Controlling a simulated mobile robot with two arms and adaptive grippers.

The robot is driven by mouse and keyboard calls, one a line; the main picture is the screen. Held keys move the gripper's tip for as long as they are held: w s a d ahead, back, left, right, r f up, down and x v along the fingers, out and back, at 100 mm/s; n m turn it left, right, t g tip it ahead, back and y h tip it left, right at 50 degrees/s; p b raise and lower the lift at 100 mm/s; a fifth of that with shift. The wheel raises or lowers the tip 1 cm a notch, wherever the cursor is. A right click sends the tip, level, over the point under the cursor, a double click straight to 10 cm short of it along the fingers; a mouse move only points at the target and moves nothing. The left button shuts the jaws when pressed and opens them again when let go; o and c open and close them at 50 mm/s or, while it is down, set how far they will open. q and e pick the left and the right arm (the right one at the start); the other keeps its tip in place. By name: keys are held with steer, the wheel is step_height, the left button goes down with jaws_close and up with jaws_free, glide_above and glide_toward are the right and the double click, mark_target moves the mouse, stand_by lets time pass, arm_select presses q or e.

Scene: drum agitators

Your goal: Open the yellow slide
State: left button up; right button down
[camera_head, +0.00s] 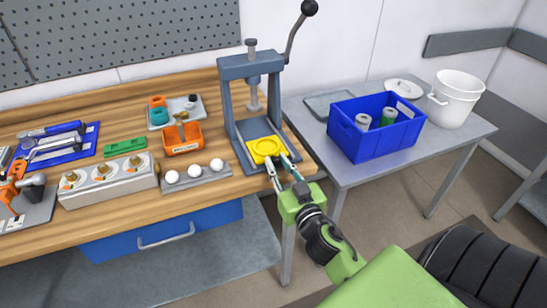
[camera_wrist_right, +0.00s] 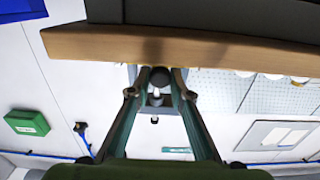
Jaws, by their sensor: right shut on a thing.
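The yellow slide (camera_head: 266,147) sits at the foot of the grey lever press (camera_head: 236,100), near the front edge of the wooden bench. It has a round raised shape on top. My right gripper (camera_head: 281,163) reaches in from the lower right, its two fingers at the front of the slide, shut on it. In the right wrist view the fingers (camera_wrist_right: 157,84) show on either side of a dark round part (camera_wrist_right: 160,77) under the bench edge; the exact contact is hard to see. My left gripper is not in view.
A holder with white balls (camera_head: 196,172) lies left of the press, with an orange tray (camera_head: 183,139) behind it. A side table (camera_head: 356,176) at right bears a blue crate (camera_head: 345,139) and a white bucket (camera_head: 455,98). The press lever (camera_head: 296,35) stands up.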

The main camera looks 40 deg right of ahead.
steer(key=c, duration=1.9)
jaws_free()
steer(key=shift+s, duration=0.15)
steer(key=v, duration=1.2)
steer(key=shift+a, duration=0.1)
